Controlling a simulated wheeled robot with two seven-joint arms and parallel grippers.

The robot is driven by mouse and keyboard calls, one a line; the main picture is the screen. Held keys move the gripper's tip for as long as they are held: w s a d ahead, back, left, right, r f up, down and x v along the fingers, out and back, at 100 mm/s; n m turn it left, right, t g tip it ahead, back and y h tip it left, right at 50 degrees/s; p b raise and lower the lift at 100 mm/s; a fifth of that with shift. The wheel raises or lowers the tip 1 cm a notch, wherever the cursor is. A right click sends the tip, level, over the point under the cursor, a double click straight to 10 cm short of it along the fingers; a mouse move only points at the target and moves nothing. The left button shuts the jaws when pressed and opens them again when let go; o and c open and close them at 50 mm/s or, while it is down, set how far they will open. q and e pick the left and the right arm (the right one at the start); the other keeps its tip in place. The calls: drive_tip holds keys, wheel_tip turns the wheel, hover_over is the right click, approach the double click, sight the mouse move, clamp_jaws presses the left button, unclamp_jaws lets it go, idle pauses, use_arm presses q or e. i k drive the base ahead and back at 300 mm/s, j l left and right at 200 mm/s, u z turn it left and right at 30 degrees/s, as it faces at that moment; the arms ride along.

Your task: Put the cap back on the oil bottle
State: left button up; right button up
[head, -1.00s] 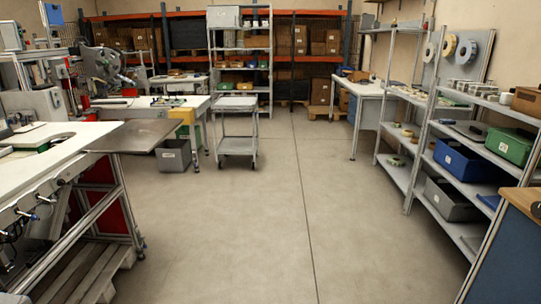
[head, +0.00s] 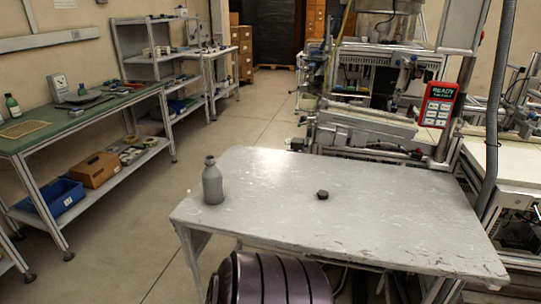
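A grey bottle (head: 213,184) stands upright near the left edge of a worn grey table (head: 400,205) in the head view. Its neck is narrow, and its top shows no dark cap. A small dark round cap (head: 322,195) lies on the same table, to the right of the bottle and apart from it. Neither of my grippers is in view.
A large dark ribbed roll (head: 275,280) is below the table's front edge. A machine with a red READY panel (head: 438,105) stands behind the table. A green-topped bench (head: 80,118) with a green bottle (head: 13,105) is at left. Floor between is clear.

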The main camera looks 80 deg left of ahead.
sight(212, 177)
drive_tip(key=u, duration=2.2)
